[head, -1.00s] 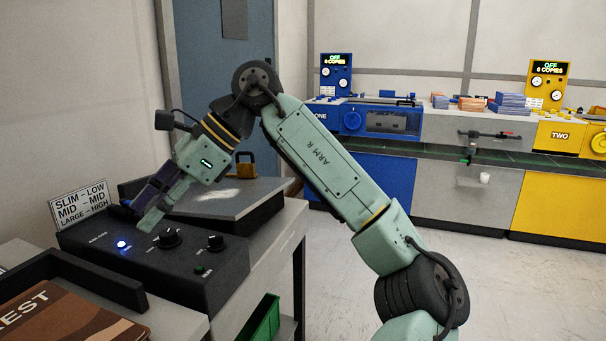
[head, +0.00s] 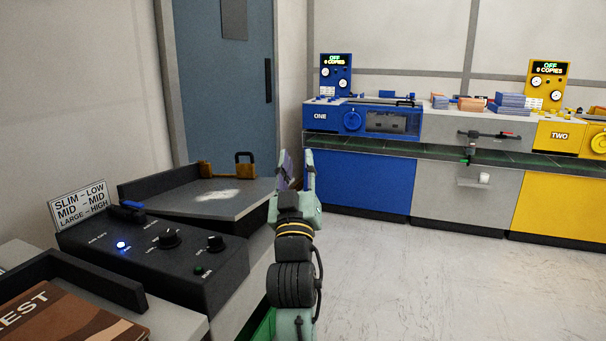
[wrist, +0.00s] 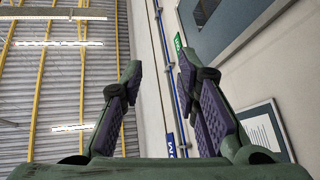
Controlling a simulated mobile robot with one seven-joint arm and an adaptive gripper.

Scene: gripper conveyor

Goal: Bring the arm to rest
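My gripper (head: 296,171) points upward in the head view, just right of the grey bench with the control panel. The arm is folded below it, in front of the bench's right side. In the wrist view my gripper (wrist: 158,80) shows two purple-padded fingers set apart with nothing between them. Past the fingers the wrist view shows ceiling beams, wall and a door. The rest of the arm is cut off at the lower edge of the head view.
A black control panel (head: 140,262) with knobs and a lit blue light stands at left. A grey plate (head: 200,203) lies behind it. A blue machine (head: 365,185) and a yellow machine (head: 560,195) stand along the far wall. The floor (head: 440,285) at right is clear.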

